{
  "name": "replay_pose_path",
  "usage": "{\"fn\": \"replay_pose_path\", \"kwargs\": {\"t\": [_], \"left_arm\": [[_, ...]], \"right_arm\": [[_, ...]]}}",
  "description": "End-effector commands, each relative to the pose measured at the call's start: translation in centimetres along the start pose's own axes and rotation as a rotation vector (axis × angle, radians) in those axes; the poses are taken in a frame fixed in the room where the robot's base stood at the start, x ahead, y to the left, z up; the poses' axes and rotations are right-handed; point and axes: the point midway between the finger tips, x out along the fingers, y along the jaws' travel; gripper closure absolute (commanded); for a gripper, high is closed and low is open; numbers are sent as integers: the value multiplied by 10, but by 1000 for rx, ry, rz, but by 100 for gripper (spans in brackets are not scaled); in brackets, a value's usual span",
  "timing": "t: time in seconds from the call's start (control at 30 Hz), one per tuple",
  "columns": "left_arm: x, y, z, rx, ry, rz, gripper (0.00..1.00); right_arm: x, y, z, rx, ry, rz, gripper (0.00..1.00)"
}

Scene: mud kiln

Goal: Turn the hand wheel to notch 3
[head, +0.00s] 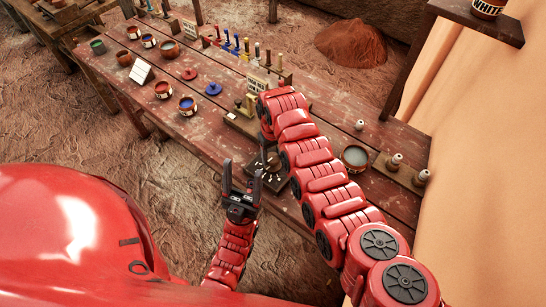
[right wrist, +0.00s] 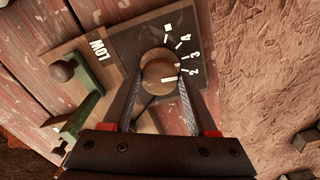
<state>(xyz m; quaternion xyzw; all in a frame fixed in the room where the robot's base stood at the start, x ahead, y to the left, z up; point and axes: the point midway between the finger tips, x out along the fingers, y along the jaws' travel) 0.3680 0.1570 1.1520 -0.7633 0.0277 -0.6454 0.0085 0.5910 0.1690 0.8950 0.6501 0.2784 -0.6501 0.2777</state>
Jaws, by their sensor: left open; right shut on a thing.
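The hand wheel (right wrist: 158,75), a round brown knob, sits on a dark dial plate (right wrist: 135,42) with white numerals and tick marks. In the right wrist view 4, 3 and 2 can be read down its right side. My right gripper (right wrist: 160,82) is shut on the wheel, one finger on each side. A white mark shows near the wheel's right edge; which notch it points to is hard to tell. The plate also shows in the head view (head: 274,180), partly behind my right arm. My left gripper (head: 242,172) is open and empty, near the table's front edge.
A board marked LOW (right wrist: 97,47) and a green-and-brown handle (right wrist: 88,95) stand beside the plate. Paint pots (head: 187,105) and coloured discs stand along the table's left part.

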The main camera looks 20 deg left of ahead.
Motion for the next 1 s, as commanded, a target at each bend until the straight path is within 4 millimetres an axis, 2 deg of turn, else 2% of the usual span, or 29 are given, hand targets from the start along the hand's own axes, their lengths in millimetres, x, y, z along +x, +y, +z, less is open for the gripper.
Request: {"fn": "replay_pose_path", "kwargs": {"t": [0.3,0.73,0.77,0.9,0.93,1.0], "left_arm": [[-8,0,1,0,0,0,36],[-8,0,1,0,0,0,36],[-8,0,1,0,0,0,36],[-8,0,1,0,0,0,36],[-8,0,1,0,0,0,36],[-8,0,1,0,0,0,36]], "right_arm": [[-1,1,-1,-103,2,2,97],[-2,1,-1,-115,2,2,97],[-2,1,-1,-115,2,2,40],[-1,1,-1,-115,1,2,15],[-1,1,0,-115,1,2,12],[-1,1,0,-115,1,1,12]]}}
